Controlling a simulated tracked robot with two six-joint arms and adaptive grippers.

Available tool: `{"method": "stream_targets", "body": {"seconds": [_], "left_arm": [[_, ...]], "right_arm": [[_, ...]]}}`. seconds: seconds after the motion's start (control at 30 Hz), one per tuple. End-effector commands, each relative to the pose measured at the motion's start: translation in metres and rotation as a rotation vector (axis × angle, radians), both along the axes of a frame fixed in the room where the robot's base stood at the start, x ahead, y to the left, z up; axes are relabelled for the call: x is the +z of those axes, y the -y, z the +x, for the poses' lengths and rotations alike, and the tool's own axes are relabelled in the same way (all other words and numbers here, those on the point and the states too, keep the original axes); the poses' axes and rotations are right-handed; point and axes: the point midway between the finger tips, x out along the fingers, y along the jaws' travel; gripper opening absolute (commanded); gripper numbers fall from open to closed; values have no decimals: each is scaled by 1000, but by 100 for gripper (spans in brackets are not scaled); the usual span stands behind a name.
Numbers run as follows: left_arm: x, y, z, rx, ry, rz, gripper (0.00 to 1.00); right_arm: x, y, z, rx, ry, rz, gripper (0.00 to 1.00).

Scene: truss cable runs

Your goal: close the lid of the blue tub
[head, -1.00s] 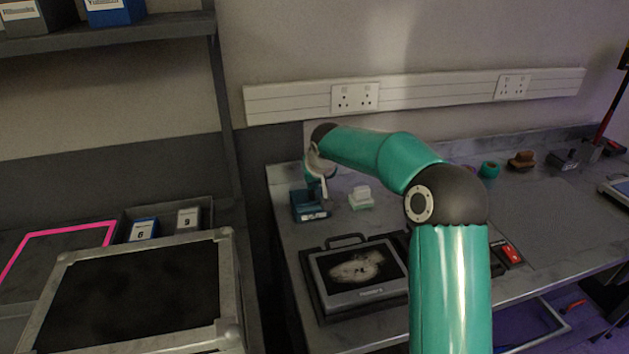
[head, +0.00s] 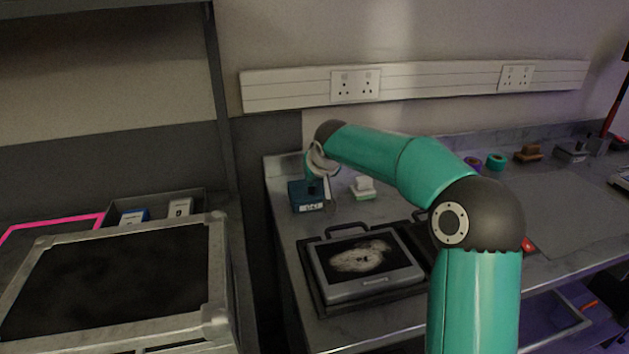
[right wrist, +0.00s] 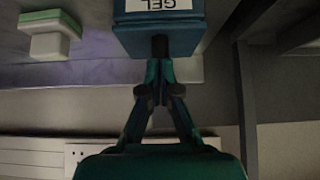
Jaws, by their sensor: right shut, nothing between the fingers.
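The blue tub (head: 307,203) stands at the back left corner of the bench, its pale label facing forward. Its lid (head: 298,186) looks down flat across the top; whether it is fully seated I cannot tell. My right gripper (head: 318,186) is shut and empty, pointing down at the lid and hiding part of it. In the right wrist view the tub (right wrist: 185,38) shows at the top with a label reading GEL, upside down. The shut fingertips (right wrist: 160,47) are at the lid, apparently touching it. My left gripper is not in view.
A white and green block (head: 363,188) stands just right of the tub. A framed screen-like panel (head: 345,290) lies in front on the bench. Tape rolls (head: 496,162) sit further right. A shelf upright (head: 223,100) stands left, and a socket rail (head: 430,83) runs along the wall.

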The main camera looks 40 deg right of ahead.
Motion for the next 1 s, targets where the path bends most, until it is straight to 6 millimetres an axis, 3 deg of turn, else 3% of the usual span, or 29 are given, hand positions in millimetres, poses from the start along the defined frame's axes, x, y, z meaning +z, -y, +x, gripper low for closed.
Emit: {"method": "stream_targets", "body": {"seconds": [0.73, 1.0], "left_arm": [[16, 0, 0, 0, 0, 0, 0], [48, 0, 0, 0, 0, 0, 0]], "right_arm": [[22, 1, -1, -2, 2, 0, 0], [64, 1, -1, -2, 2, 0, 0]]}}
